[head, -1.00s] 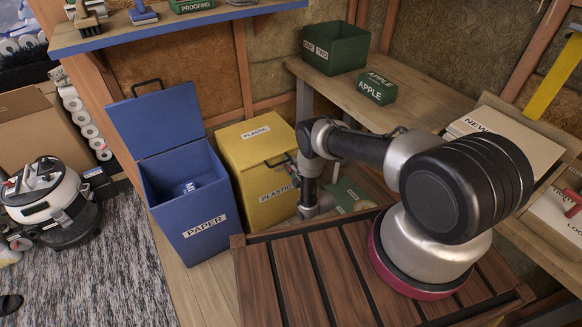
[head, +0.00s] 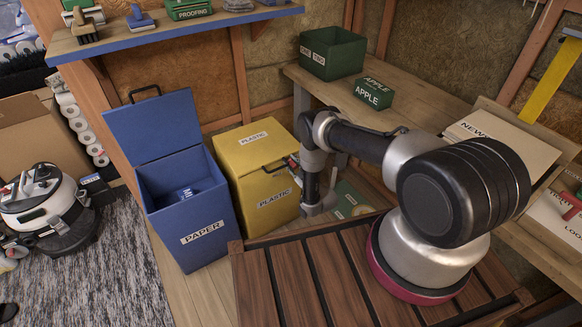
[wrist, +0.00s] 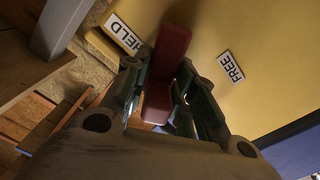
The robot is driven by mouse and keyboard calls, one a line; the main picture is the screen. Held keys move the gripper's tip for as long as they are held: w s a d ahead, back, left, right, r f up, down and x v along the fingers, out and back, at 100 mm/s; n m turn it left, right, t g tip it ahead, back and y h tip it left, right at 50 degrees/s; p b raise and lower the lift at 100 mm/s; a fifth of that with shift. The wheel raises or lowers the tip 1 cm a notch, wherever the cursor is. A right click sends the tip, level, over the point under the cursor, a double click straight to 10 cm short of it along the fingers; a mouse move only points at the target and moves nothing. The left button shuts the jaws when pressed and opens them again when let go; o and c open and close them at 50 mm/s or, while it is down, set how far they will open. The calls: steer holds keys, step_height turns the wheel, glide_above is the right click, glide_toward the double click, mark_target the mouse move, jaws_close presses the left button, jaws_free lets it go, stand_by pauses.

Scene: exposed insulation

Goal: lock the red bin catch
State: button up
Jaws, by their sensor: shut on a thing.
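The yellow plastic bin (head: 232,161) stands with its lid shut beside the open blue bin. In the wrist view, the red catch (wrist: 168,62) sticks out from the yellow bin's face (wrist: 210,25). A HELD label (wrist: 123,33) is to its left and a FREE label (wrist: 230,66) to its right. The catch lies between the two labels, at neither one. My gripper (wrist: 158,100) has its fingers on both sides of the red catch and is shut on it. In the head view, my arm reaches down at the yellow bin's right side; the catch cannot be made out there.
The blue paper bin (head: 186,215) stands open on the left, with a small blue item inside. A slatted wooden surface (head: 300,285) is in front. A workbench (head: 398,118) with a green box (head: 333,52) and an apple box (head: 373,93) runs behind my arm.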

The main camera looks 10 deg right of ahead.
steer(key=m, duration=0.1)
steer(key=d+m, duration=0.1)
steer(key=m, duration=0.2)
steer(key=shift+w+d+r+m, duration=0.2)
steer(key=shift+d+m, duration=0.1)
steer(key=shift+m, duration=0.1)
steer(key=shift+d, duration=0.1)
stand_by(0.3)
steer(key=o, duration=1)
steer(key=shift+o, duration=0.2)
steer(key=v, duration=0.8)
